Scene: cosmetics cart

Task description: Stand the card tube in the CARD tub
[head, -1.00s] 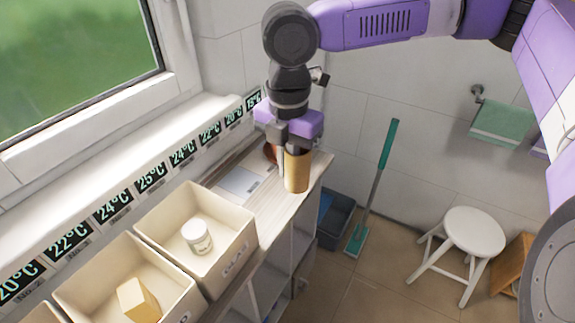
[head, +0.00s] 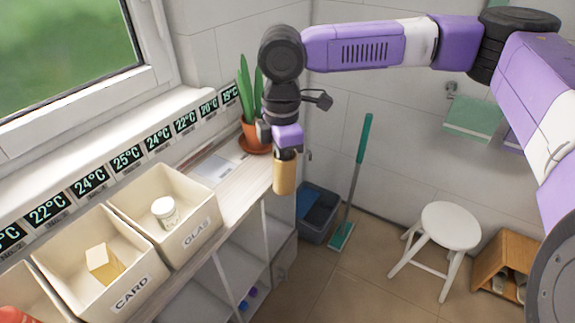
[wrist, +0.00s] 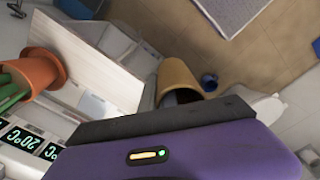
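The card tube (head: 284,176) is a tan upright cylinder hanging from my gripper (head: 287,153), at the right end of the counter. My gripper points down and is shut on the tube's upper part. In the wrist view the tube (wrist: 178,78) shows beyond the purple gripper body, with its round end toward the camera. The CARD tub (head: 131,293) is a cream open box at the lower left in the head view. A pale yellow carton (head: 103,264) lies inside it. The tube is well to the right of this tub.
The GLAS tub (head: 197,233), holding a white jar (head: 165,211), stands between the CARD tub and my gripper. A potted plant (head: 252,130) stands behind the gripper. Temperature signs line the window ledge. A white stool (head: 450,228) and a mop (head: 352,190) are on the right.

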